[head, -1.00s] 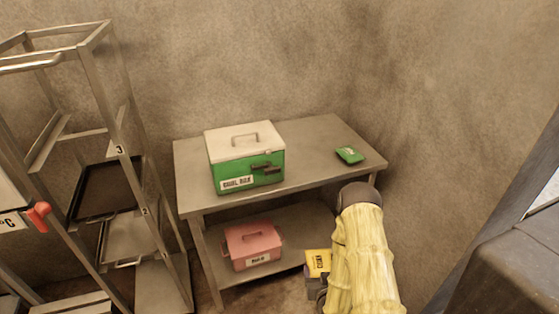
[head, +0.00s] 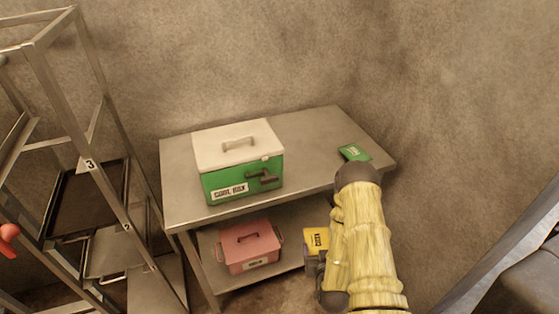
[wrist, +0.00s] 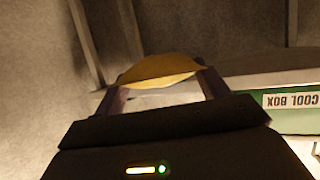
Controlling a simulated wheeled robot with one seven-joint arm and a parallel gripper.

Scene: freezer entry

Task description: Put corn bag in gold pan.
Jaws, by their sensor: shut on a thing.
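The yellow corn bag (head: 316,240), with a dark label, is in the lower middle of the head view, in front of the table's lower shelf. My gripper (head: 315,262) is shut on it and holds it up; my arm hides part of the gripper. In the wrist view the bag (wrist: 160,68) shows as a yellow bulge between the two fingers of my gripper (wrist: 160,88). I cannot make out a gold pan in either view; a dark pan (head: 88,200) and a greyish pan (head: 118,252) sit on the rack at left.
A steel table (head: 185,190) carries a green cool box (head: 240,180) with a white lid and a green packet (head: 354,152). A pink lidded box (head: 248,246) is on its lower shelf. The metal rack (head: 50,75) stands at left, close to the table. Walls close in behind and right.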

